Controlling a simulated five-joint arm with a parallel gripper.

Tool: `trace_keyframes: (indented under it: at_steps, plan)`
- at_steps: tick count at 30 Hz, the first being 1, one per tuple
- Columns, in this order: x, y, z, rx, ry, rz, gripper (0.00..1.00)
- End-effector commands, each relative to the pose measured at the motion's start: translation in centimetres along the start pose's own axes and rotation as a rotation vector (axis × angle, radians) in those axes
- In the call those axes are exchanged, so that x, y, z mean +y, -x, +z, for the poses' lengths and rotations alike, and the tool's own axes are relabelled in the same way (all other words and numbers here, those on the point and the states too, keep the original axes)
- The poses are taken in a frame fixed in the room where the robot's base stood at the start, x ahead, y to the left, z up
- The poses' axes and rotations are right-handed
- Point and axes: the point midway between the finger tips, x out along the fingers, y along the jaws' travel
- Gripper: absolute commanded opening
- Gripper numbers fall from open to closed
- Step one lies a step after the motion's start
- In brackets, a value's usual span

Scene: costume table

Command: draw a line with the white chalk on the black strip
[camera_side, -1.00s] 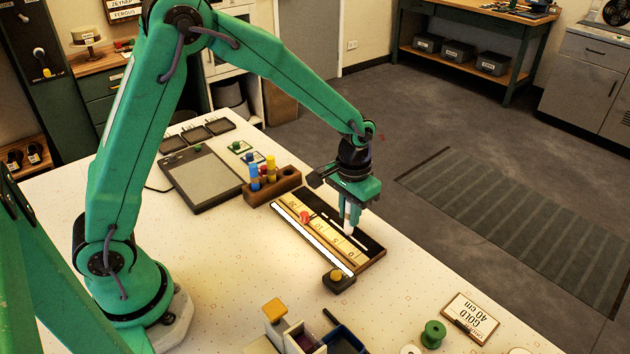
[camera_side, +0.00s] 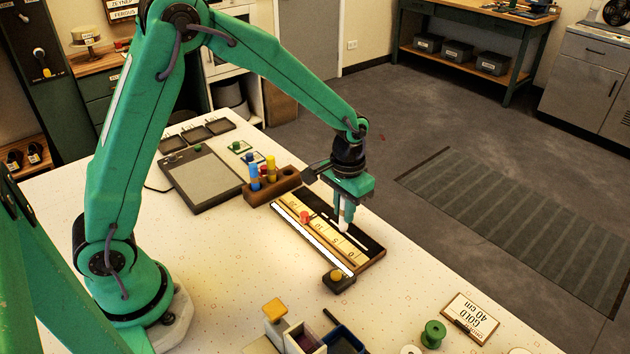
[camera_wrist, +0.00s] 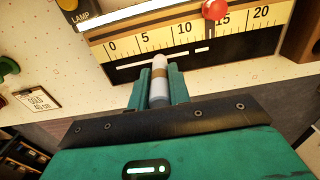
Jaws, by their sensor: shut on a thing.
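The black strip (camera_side: 374,251) lies along the far side of a wooden ruler board (camera_side: 300,215) on the table. My gripper (camera_side: 345,208) is shut on the white chalk (camera_side: 343,226), which points down at the strip. The chalk hides the part between. Contact of the tip cannot be told.
A red knob (camera_side: 304,216) stands on the ruler scale, and a lit lamp bar (camera_side: 315,239) runs along its near side. A wooden holder (camera_side: 272,187) with coloured sticks stands beyond the board's left end. A gold label card (camera_side: 470,318) lies at front right.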

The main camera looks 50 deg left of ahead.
Motion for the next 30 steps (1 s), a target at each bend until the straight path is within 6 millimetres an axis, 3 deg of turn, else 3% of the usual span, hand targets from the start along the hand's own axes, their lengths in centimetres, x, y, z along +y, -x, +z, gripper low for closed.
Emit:
trace_keyframes:
  at_steps: [30]
  plan:
    - [-1.8,0.2,-0.2,0.001,0.0,0.0,0.0]
